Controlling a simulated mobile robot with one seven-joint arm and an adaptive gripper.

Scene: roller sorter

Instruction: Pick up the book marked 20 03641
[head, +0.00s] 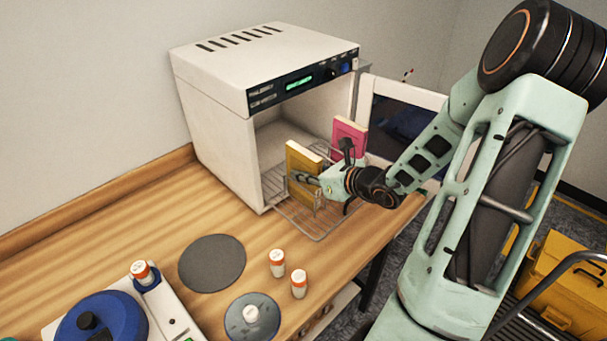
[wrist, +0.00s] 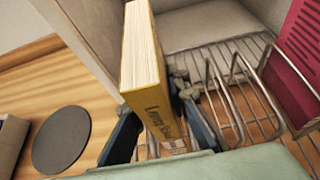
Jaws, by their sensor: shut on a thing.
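A yellow book (head: 302,163) stands upright on the wire rack in front of the open white oven-like box. My gripper (head: 303,177) is shut on it. In the wrist view the yellow book (wrist: 150,65) sits between the two fingers, its page edges facing up and dark lettering on its cover. The number on it is too small or hidden to read. A pink-red book (head: 348,138) stands farther right on the rack, apart from my gripper; it also shows at the right edge of the wrist view (wrist: 300,55).
The wire rack (head: 318,225) has upright loops beside the yellow book. The box's door (head: 400,105) is open at right. Several orange-capped bottles, a dark round mat (head: 212,263) and a blue round device (head: 100,318) occupy the table's front left.

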